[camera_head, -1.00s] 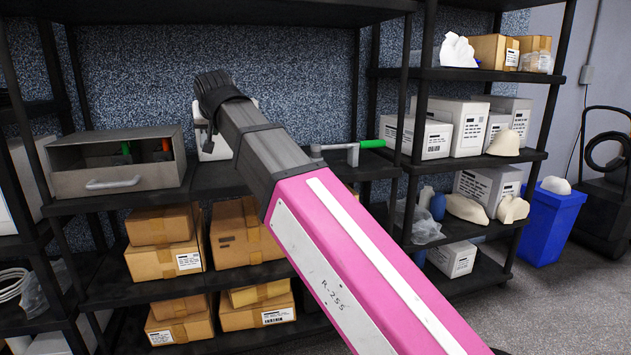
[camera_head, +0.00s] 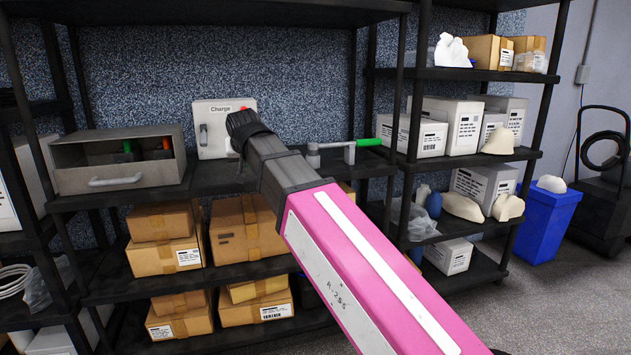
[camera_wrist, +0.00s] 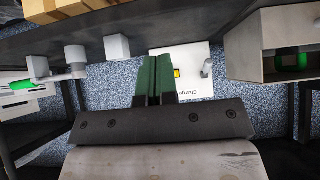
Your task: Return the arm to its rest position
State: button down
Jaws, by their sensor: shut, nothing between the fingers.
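My pink and dark grey arm reaches from the lower right toward the middle shelf in the head view. Its end is in front of the shelf, and the fingers are hidden there behind the wrist. In the wrist view my gripper (camera_wrist: 158,75) has its two green fingers side by side, shut with nothing between them. A white box marked "Charge" (camera_head: 213,113) with a lever and a red button stands on the shelf behind my wrist; in the wrist view it is partly hidden behind the fingers.
Left of my wrist is a grey open-fronted case (camera_head: 80,180) with a handle. To the right is a grey crank fixture with a green handle (camera_head: 369,142). Cardboard boxes (camera_head: 247,230) fill the lower shelves. A black shelf post (camera_head: 418,95) stands right of the arm.

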jog(key=w+d+f+m+g+h, duration=0.1)
jog(key=d+f+g, duration=0.1)
jog(key=d+f, duration=0.95)
jog(key=w+d+f+m+g+h, duration=0.1)
jog(key=d+f+g+h, duration=0.1)
jog(key=d+f, duration=1)
jog(key=s+d+f+g, duration=0.1)
jog(key=s+d+f, duration=0.3)
jog(key=f, duration=0.4)
jog(key=s+d+f+m+g, duration=0.1)
jog(key=s+d+f+g, duration=0.1)
jog(key=s+d+f, duration=0.2)
jog(key=s+d+f+g, duration=0.1)
jog(key=s+d+f, duration=0.3)
jog(key=d+f, duration=0.4)
notch_tip(320, 180, down, 4)
jog(key=shift+d+m, duration=0.3)
jog(key=shift+d, duration=0.1)
